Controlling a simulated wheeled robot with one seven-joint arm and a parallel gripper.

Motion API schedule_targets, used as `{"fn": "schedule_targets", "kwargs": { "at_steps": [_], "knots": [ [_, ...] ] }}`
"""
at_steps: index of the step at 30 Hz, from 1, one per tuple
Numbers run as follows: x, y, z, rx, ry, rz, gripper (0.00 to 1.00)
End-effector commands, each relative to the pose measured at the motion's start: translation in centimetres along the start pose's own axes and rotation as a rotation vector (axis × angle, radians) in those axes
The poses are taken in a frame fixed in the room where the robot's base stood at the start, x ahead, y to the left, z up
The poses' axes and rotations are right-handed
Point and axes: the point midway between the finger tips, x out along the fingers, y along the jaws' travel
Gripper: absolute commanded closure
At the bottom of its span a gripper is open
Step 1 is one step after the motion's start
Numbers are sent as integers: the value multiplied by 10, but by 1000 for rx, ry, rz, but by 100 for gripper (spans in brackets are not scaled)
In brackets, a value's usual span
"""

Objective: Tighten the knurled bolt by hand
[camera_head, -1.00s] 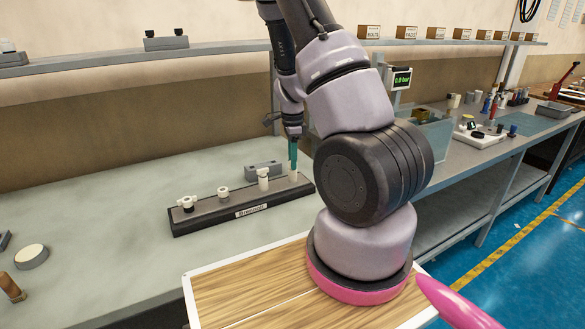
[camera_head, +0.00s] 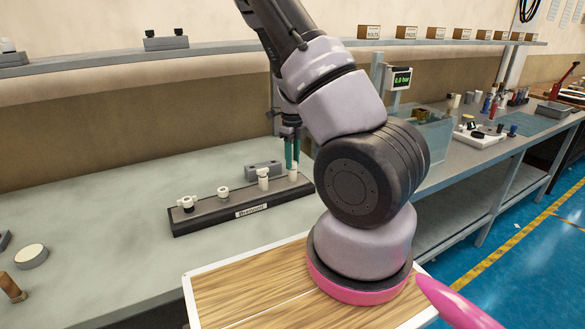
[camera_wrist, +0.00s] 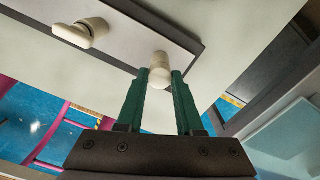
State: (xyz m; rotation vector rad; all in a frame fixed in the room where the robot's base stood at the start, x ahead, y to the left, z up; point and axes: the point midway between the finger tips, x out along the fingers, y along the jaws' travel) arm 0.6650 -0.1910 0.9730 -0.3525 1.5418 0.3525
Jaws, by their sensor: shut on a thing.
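The off-white bolt (camera_head: 293,172) stands upright at the right end of a dark strip board (camera_head: 190,227). It also shows in the wrist view (camera_wrist: 159,66) as a pale cylinder on the grey top of the board. My gripper (camera_head: 292,167) points down over it, with its two green fingers on either side. In the wrist view my gripper (camera_wrist: 161,76) is shut on the bolt's head. Knurling is too small to make out.
Several other pale fittings, such as the upright one (camera_head: 263,177) beside the bolt, stand along the board. A grey block (camera_head: 262,168) lies behind it. A clear box (camera_head: 432,140) and a display (camera_head: 401,79) are to the right. The bench at left is mostly free.

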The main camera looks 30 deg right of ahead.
Motion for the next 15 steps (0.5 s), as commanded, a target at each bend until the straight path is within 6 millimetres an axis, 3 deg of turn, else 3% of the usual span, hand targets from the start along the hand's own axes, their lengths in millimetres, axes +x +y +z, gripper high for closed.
{"fn": "schedule_targets", "kwargs": {
  "at_steps": [5,6,15],
  "knots": [
    [0,-1,0,1,-1,-1,100],
    [0,-1,0,0,-1,-1,55],
    [0,0,0,-2,0,0,55]
  ]
}}
